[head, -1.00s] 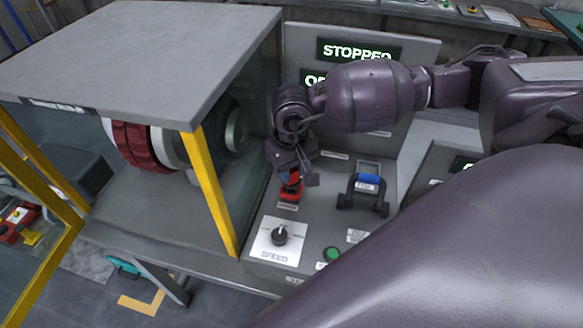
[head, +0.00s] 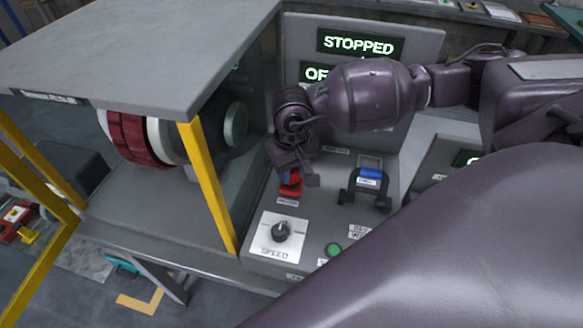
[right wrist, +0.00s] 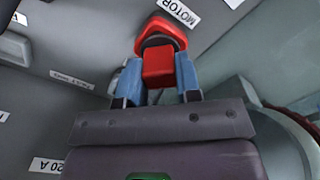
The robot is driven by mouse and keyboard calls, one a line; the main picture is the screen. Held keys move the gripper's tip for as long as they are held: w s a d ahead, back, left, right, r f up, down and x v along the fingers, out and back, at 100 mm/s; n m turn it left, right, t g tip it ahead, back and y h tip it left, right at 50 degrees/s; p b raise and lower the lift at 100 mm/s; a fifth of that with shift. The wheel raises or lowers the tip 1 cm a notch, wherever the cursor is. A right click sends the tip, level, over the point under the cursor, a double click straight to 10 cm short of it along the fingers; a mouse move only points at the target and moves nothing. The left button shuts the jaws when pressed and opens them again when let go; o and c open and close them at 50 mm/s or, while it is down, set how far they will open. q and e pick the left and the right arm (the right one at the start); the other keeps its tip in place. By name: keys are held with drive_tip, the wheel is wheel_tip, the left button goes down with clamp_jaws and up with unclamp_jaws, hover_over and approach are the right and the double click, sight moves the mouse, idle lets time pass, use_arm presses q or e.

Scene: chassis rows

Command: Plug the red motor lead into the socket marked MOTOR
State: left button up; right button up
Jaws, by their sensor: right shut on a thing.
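My right gripper (head: 297,178) is at the grey panel, just right of the yellow post. In the right wrist view its two blue-grey fingers (right wrist: 158,80) are shut on a red block, which I take for the red motor lead's plug (right wrist: 158,66). Just beyond it are a dark ring and a wider red part (right wrist: 163,27), beside a label reading MOTOR (right wrist: 178,10). Red also shows under the gripper in the head view (head: 291,188). The contact is hidden, so I cannot tell whether the plug is seated. My left gripper is not in view.
A yellow post (head: 207,185) and a motor housing (head: 140,138) stand to the left. A display (head: 358,45) reads STOPPED.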

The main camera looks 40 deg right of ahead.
drive_tip(key=shift+f, duration=0.15)
drive_tip(key=o, duration=1)
wheel_tip(320, 180, up, 11)
drive_tip(key=shift+f, duration=0.1)
